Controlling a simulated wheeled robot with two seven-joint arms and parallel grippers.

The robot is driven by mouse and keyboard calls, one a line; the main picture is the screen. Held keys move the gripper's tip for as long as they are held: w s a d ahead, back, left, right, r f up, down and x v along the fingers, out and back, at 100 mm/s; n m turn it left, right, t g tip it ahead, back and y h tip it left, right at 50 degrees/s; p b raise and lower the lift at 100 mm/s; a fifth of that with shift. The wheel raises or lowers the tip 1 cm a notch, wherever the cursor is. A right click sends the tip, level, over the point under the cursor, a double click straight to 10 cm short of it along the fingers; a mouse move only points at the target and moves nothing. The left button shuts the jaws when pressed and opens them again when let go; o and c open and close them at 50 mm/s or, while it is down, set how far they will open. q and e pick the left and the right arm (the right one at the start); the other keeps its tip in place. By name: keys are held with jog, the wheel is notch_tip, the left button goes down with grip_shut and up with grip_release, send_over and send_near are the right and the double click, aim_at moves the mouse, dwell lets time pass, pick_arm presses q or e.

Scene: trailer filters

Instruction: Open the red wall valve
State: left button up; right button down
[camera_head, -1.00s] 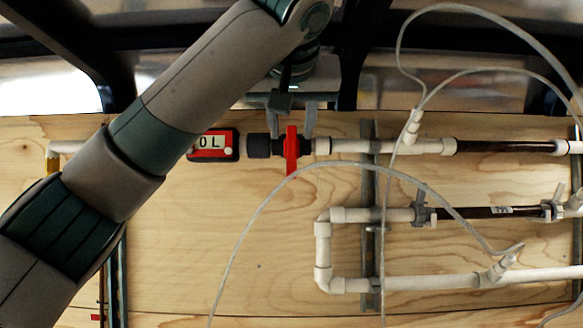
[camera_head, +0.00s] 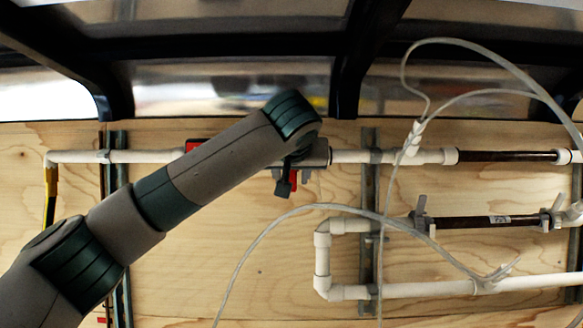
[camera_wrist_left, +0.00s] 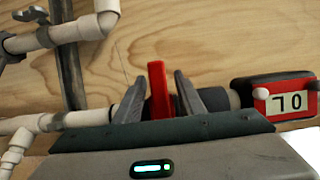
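The red valve handle (camera_wrist_left: 158,90) shows in the left wrist view, standing crosswise to the white wall pipe. My left gripper (camera_wrist_left: 160,88) is open, with one grey finger on each side of the handle. Narrow gaps seem to show between the handle and the fingers; contact cannot be made out. In the head view, my left forearm and wrist hide most of the valve, and only a bit of red (camera_head: 293,177) shows beside my left gripper (camera_head: 290,172). My right gripper is in neither view.
The red-framed meter (camera_wrist_left: 288,98) sits on the same pipe beside the valve. White pipe (camera_head: 345,293) loops below right, with clear hoses (camera_head: 262,232) arching in front of the board. The plywood (camera_head: 190,265) below the valve is mostly bare.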

pick_arm(q)
jog(key=shift+w+f+p, duration=0.2)
jog(key=shift+w+p, duration=0.1)
jog(key=shift+w, duration=0.4)
jog(key=shift+w+f, duration=0.2)
jog(key=shift+w, duration=0.05)
grip_shut()
